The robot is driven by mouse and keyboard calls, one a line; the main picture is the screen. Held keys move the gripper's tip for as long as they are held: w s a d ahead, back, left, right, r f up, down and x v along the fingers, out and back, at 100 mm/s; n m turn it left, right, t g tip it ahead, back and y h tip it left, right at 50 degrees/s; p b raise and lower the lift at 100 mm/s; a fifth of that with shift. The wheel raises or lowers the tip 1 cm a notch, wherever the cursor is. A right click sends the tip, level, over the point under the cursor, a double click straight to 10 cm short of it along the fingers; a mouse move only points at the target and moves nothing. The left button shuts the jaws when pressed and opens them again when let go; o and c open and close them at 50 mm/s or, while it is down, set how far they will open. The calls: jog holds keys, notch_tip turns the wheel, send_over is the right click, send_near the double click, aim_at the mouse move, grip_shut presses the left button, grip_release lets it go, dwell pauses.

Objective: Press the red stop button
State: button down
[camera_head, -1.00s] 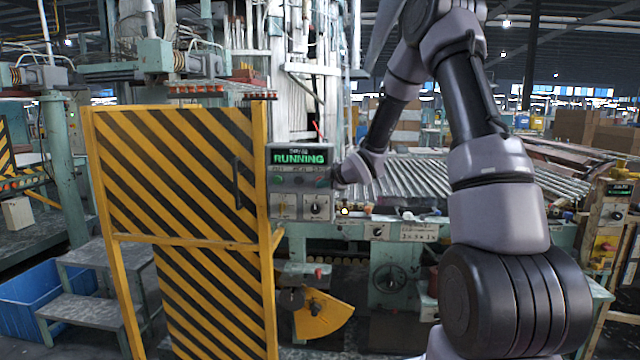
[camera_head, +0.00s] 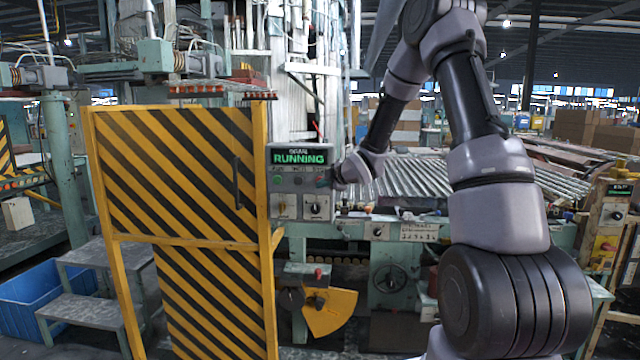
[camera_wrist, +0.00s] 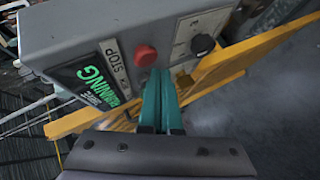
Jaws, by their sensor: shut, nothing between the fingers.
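The red stop button (camera_wrist: 145,55) sits on the face of a grey control box (camera_wrist: 70,25), beside a white STOP label (camera_wrist: 116,65) in the wrist view. My gripper (camera_wrist: 160,76) is shut and empty, its teal fingers together. Its tips are very close to the button's edge, slightly to the right and below in the picture; I cannot tell whether they touch. In the head view the box (camera_head: 298,154) shows a green RUNNING display (camera_head: 299,158). My wrist reaches its right side there, and the button is not clearly visible.
A black rotary knob (camera_wrist: 202,44) is to the right of the button in the wrist view. A yellow-and-black striped gate (camera_head: 180,180) stands left of the box. A roller conveyor (camera_head: 420,178) lies behind my arm.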

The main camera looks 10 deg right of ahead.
jog(key=shift+w, duration=0.2)
dwell(0.5)
jog(key=shift+w+d, duration=0.1)
jog(key=shift+w, duration=0.1)
jog(key=shift+w+d, duration=0.2)
jog(key=shift+w, duration=0.3)
dwell(0.7)
jog(key=shift+s, duration=0.15)
jog(key=shift+s+a, duration=0.25)
jog(key=shift+s, duration=0.6)
jog(key=s, duration=0.1)
jog(key=s+a, duration=0.1)
jog(key=s, duration=0.2)
jog(key=shift+s+a, duration=0.3)
dwell(0.5)
